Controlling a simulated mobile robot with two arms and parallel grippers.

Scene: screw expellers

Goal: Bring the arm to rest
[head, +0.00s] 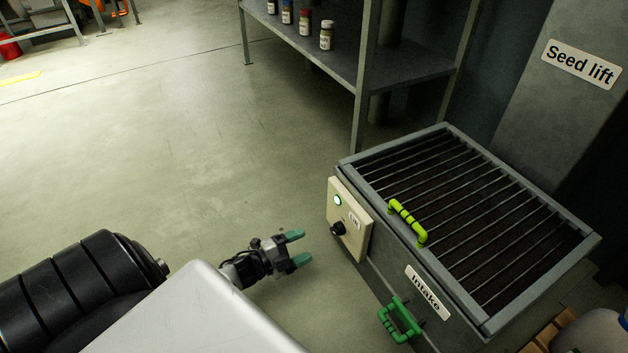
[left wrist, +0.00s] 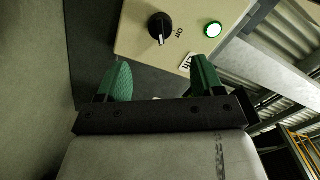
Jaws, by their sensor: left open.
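My left gripper (head: 296,249) has green fingers that are spread apart with nothing between them. In the head view it sits over the floor, to the left of the control box (head: 348,218) and apart from it. In the left wrist view its two fingers (left wrist: 158,82) point toward the control box (left wrist: 185,30), which has a black knob (left wrist: 160,28) and a lit green lamp (left wrist: 213,30). The word by the knob is hard to read for sure. My right gripper is not in view.
The intake bin (head: 470,225) has a barred grate with a yellow-green handle (head: 407,222) and a green handle (head: 399,320) on its front. A shelf (head: 335,55) holds several small jars. The floor (head: 180,140) left of the bin is clear.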

